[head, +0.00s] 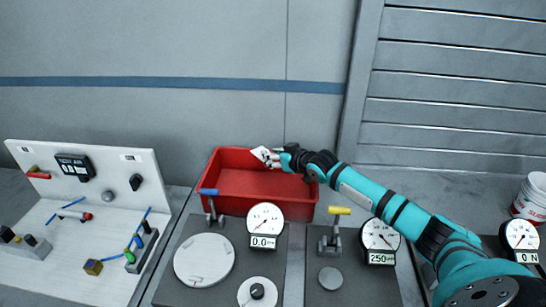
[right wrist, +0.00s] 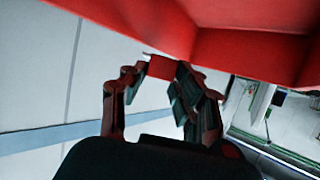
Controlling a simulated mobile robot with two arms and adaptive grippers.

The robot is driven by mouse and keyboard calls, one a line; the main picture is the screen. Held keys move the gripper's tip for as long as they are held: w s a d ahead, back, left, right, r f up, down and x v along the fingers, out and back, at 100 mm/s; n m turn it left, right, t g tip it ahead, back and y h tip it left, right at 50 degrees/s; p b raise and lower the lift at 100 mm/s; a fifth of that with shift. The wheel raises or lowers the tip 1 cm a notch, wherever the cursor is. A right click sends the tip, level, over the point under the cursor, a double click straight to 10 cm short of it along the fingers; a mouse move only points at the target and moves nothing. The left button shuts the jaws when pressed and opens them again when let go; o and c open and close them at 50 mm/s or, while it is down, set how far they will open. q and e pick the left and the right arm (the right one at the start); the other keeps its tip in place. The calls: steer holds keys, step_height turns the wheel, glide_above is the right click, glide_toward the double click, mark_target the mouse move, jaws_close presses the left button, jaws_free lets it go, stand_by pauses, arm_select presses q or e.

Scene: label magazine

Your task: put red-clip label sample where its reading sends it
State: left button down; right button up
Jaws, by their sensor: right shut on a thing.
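My right gripper (head: 270,157) is shut on a small white label sample (head: 259,153), held over the back right part of the red bin (head: 245,190). In the right wrist view, the fingers (right wrist: 160,82) close around a small piece that looks reddish, in front of the bin wall (right wrist: 240,50). I cannot make out a clip on the sample in the head view. The bin looks empty where its floor shows. My left gripper is not in view.
In front of the bin stand a blue-handled lever (head: 209,200), a round plate (head: 204,260), a dial reading 0.0 (head: 265,219), a yellow-handled lever (head: 335,225) and a dial reading 250 (head: 380,236). A white board (head: 95,210) holds small parts at left. White cups (head: 532,196) stand far right.

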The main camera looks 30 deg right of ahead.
steer(key=shift+f, duration=0.65)
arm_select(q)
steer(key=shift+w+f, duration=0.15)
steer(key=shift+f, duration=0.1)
arm_select(e)
steer(key=o, duration=0.8)
steer(key=shift+o, duration=0.2)
steer(key=shift+r, duration=0.2)
arm_select(q)
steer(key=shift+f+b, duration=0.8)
steer(key=shift+b, duration=0.2)
arm_select(e)
steer(key=r+v, duration=0.1)
steer(key=v, duration=1.1)
